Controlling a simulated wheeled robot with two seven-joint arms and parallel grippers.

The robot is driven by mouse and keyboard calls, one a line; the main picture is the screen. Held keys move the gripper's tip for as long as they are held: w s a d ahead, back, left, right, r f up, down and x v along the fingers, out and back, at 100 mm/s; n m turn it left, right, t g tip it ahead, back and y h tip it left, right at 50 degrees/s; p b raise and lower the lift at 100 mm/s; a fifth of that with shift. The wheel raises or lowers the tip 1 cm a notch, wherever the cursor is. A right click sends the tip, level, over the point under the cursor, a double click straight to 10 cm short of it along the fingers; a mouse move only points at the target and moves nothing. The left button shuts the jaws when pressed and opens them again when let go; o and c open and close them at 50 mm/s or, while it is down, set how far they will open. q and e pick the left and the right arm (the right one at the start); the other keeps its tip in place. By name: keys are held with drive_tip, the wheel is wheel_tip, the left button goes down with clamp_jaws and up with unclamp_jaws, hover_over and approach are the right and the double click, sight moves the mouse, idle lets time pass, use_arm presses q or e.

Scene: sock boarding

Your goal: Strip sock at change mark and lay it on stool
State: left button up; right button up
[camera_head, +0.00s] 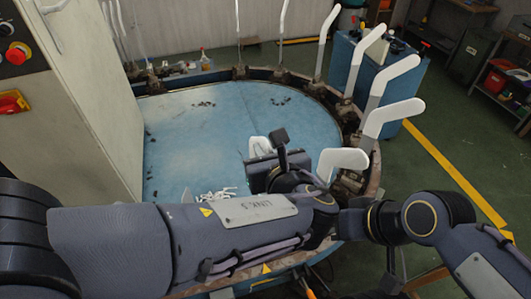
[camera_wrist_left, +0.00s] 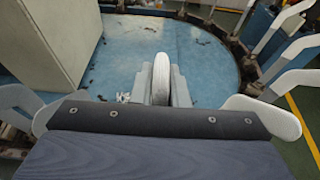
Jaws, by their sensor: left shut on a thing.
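My left gripper (camera_head: 262,158) reaches over the blue round bed of the boarding machine. In the left wrist view its fingers (camera_wrist_left: 161,98) are shut on a white sock (camera_wrist_left: 161,72), which stands up between them. The sock also shows in the head view (camera_head: 260,146), partly hidden by the gripper. White foot-shaped boards (camera_head: 403,110) stand around the machine's rim, the closest one (camera_head: 343,159) just right of my left wrist. I cannot tell which boards wear socks. No change mark or stool can be made out clearly. My right arm shows at right, its gripper out of sight.
A small white tangled heap (camera_head: 216,194) lies on the blue bed (camera_head: 200,130). A pale cabinet (camera_head: 85,90) stands close on the left. A blue cart (camera_head: 352,60) with bottles stands behind the boards. Green floor with a yellow line (camera_head: 452,170) lies at right.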

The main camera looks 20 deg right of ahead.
use_arm(q)
wheel_tip(320, 180, up, 7)
drive_tip(key=shift+r, duration=0.2)
idle(0.5)
idle(0.5)
